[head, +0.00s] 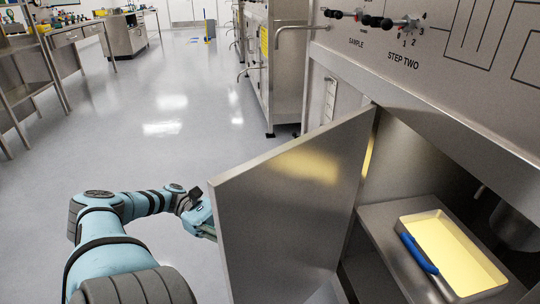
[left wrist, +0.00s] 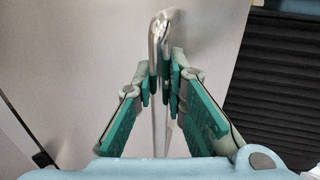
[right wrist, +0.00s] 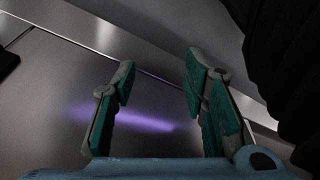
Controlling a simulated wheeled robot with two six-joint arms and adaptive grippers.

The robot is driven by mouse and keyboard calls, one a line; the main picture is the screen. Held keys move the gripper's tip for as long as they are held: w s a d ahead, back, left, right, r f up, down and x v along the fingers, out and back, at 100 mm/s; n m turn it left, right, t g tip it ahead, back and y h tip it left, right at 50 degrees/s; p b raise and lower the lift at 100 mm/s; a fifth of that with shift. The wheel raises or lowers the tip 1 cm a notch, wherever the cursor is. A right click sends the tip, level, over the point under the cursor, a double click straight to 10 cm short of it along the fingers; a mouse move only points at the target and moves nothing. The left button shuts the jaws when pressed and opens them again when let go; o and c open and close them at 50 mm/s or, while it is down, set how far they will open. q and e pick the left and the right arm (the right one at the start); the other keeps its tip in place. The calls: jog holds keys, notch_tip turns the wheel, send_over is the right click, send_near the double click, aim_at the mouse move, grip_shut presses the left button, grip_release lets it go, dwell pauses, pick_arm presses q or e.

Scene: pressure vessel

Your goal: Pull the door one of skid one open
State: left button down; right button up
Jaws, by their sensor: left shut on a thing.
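The steel cabinet door (head: 290,210) stands swung well out from the skid in the head view, with the inside of the cabinet showing to its right. My left arm reaches to the far-left side of the door, and the left gripper (head: 205,222) is partly hidden behind the door's edge. In the left wrist view my left gripper (left wrist: 165,85) is shut on the bar-shaped door handle (left wrist: 162,28). My right gripper (right wrist: 157,80) shows in the right wrist view with its fingers apart and nothing between them, in front of a steel surface.
Inside the cabinet a shelf (head: 385,240) carries a yellowish tray (head: 450,255) with a blue-handled tool (head: 418,253) on its rim. The panel above reads STEP TWO and has small valves (head: 375,20). Free grey floor (head: 170,120) lies to the left, with benches (head: 20,80) beyond.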

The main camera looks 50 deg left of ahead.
pick_arm(q)
jog(key=shift+w+a+m+g+b, duration=0.1)
jog(key=shift+a+m+g+b, duration=0.2)
jog(key=shift+a, duration=0.5)
jog(key=shift+w+a+m+g+b, duration=0.1)
jog(key=shift+a+g+b, duration=0.2)
jog(key=shift+a+b, duration=0.35)
pick_arm(e)
jog(key=shift+a+r, duration=0.2)
jog(key=shift+r, duration=2.55)
pick_arm(q)
jog(key=shift+a, duration=0.15)
jog(key=c, duration=1.6)
grip_release()
jog(key=shift+c, duration=0.4)
